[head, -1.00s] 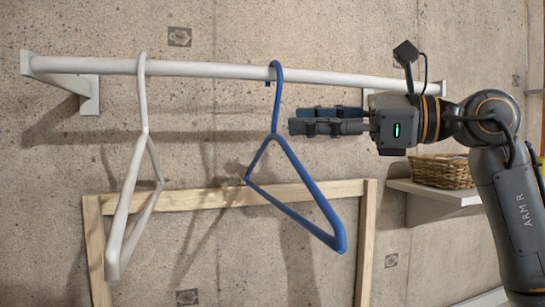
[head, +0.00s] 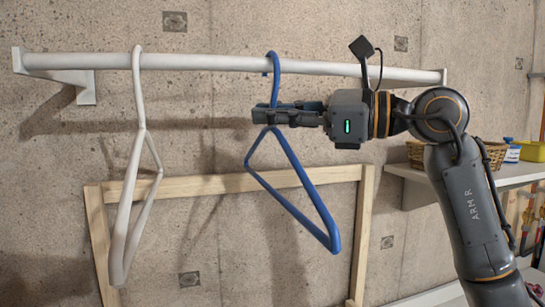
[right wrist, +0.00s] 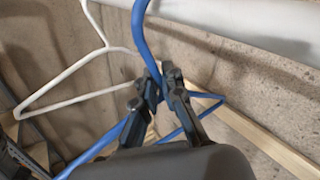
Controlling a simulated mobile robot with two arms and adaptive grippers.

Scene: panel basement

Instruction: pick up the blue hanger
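The blue hanger (head: 298,178) hangs by its hook from the white rail, to the right of the white hanger. My right gripper (head: 268,114) reaches in from the right at the hanger's neck, just below the hook. In the right wrist view the gripper's two fingers (right wrist: 160,84) are close together on either side of the blue hanger's (right wrist: 141,38) neck and appear closed on it. The hook still sits over the rail. The left gripper is not in view.
The white rail (head: 200,63) runs along the concrete wall on brackets. A white hanger (head: 131,200) hangs at the left. A wooden frame (head: 215,185) stands behind the hangers. A shelf (head: 432,179) with a wicker basket (head: 416,154) is at the right, behind my right arm.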

